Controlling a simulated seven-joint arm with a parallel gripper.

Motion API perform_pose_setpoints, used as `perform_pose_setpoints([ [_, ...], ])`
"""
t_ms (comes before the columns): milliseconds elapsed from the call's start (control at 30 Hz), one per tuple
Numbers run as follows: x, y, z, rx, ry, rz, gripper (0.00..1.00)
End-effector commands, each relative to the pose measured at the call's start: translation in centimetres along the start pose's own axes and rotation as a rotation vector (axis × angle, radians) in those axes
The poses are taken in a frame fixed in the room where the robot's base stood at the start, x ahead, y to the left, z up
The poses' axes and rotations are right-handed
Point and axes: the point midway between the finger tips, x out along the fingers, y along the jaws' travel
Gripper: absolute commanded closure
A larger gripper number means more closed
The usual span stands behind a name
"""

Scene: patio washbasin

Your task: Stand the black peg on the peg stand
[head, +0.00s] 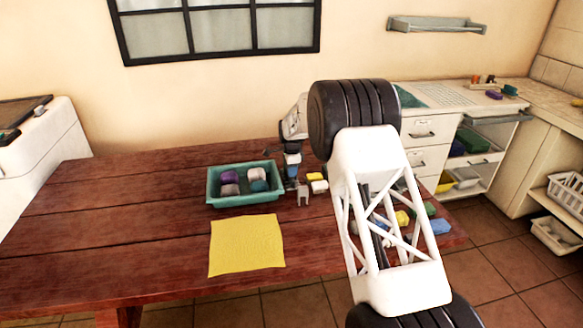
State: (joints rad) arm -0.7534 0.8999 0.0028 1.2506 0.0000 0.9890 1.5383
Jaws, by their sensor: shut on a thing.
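My gripper (291,174) is small in the head view, pointing down at the right end of the teal tray. It is shut on a small dark piece, which looks like the black peg; its outline merges with the dark fingers, so its tilt is unclear. A small grey notched piece (303,195) stands on the table just right of and in front of the gripper. It may be the peg stand, but it is too small to be sure. Whether the peg touches anything cannot be told.
The teal tray (213,198) holds several purple, white, grey and blue pieces. A yellow cloth (246,245) lies in front of it. White and yellow blocks (317,183) lie right of the gripper. More coloured blocks (437,226) lie behind my arm. The table's left side (100,220) is clear.

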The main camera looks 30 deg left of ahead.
Motion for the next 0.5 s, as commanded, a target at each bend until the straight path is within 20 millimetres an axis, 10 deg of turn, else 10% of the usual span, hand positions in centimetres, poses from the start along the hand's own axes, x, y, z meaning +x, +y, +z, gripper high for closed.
perform_pose_setpoints([
  [500, 1.4, 0.0, 0.0, 0.0, 0.0, 0.0, 0.99],
])
